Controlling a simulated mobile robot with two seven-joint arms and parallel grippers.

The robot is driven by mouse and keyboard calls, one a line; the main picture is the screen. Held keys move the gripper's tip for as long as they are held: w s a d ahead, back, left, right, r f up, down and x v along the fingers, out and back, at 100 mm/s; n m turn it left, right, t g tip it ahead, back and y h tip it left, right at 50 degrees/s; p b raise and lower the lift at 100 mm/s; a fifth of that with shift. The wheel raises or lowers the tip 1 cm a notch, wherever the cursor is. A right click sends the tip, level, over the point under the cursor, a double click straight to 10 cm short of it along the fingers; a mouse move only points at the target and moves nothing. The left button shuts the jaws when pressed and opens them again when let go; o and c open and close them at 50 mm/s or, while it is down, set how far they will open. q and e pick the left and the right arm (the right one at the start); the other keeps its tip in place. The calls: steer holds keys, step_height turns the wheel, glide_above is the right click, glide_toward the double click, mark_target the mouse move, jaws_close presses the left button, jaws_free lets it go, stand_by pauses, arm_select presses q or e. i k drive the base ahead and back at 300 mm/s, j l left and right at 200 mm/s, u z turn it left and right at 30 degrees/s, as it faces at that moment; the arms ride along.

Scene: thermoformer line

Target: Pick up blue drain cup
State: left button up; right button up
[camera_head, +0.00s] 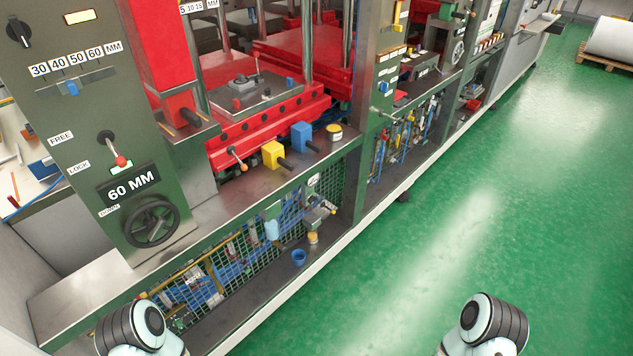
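The blue drain cup (299,257) stands on the low ledge at the foot of the machine, in front of the green wire mesh. It looks upright with its open rim facing up. A small yellow-topped container (313,237) stands just behind it, below a grey valve-like fitting. My two arms show only as rounded dark-and-white links at the bottom edge, one at the lower left and one at the lower right. Neither gripper is in view, so whether they hold anything is hidden. Both visible arm links are well apart from the cup.
Yellow (272,154) and blue (302,136) blocks with black knobs sit on the shelf above. A handwheel (151,222) and a red-tipped lever (119,160) stick out of the left panel. The green floor (450,190) on the right is clear. A white roll (611,40) lies on a pallet far right.

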mark_target(298, 255)
steer(key=i+l+u, duration=0.1)
steer(key=l, duration=0.2)
steer(key=i+l+u, duration=0.25)
steer(key=i+l, duration=0.15)
steer(key=l, duration=0.2)
steer(key=i+l+u, duration=0.15)
steer(key=l, duration=0.2)
